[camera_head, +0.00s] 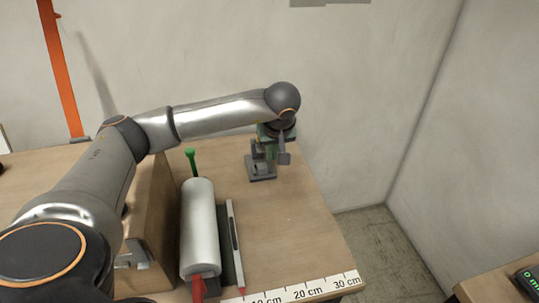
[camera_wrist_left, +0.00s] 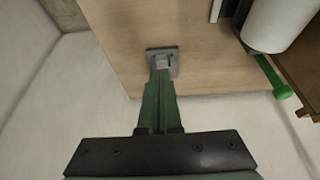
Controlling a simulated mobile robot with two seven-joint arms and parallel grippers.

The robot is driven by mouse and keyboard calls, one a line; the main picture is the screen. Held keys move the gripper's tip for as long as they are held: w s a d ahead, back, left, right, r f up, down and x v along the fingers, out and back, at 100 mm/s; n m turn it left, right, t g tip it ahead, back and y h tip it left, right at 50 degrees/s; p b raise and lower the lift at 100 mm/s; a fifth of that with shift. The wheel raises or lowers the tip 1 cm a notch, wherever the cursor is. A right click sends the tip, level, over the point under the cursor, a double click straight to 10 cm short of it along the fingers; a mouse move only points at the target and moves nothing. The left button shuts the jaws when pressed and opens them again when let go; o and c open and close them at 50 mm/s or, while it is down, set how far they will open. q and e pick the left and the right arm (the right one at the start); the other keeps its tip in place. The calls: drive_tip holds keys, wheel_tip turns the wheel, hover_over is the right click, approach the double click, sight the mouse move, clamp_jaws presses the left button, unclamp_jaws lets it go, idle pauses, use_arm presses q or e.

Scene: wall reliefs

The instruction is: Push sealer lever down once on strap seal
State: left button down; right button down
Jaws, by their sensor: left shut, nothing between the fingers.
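The strap sealer, a small grey device on a flat base plate (camera_head: 262,175), stands near the far right part of the wooden table. Its base also shows in the left wrist view (camera_wrist_left: 172,72), just beyond my fingertips. My left gripper (camera_head: 271,150) is over the sealer, fingers pointing down. In the wrist view its green fingers (camera_wrist_left: 160,78) are together with nothing between them. The tips overlap the sealer's upper part, so I cannot tell whether they touch it. The lever and strap are not clearly distinguishable. My right gripper is not in view.
A white roll (camera_head: 199,230) with a green-knobbed rod (camera_head: 191,162) lies left of the sealer, beside a narrow dark strip (camera_head: 226,247). A ruler (camera_head: 305,290) marks the front edge. A wooden box (camera_head: 155,215) stands at left. The table's right side is clear.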

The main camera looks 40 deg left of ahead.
use_arm(q)
drive_tip(key=r, duration=0.1)
drive_tip(key=s+d+r, duration=0.2)
drive_tip(key=shift+d+r, duration=0.2)
drive_tip(key=shift+r, duration=0.05)
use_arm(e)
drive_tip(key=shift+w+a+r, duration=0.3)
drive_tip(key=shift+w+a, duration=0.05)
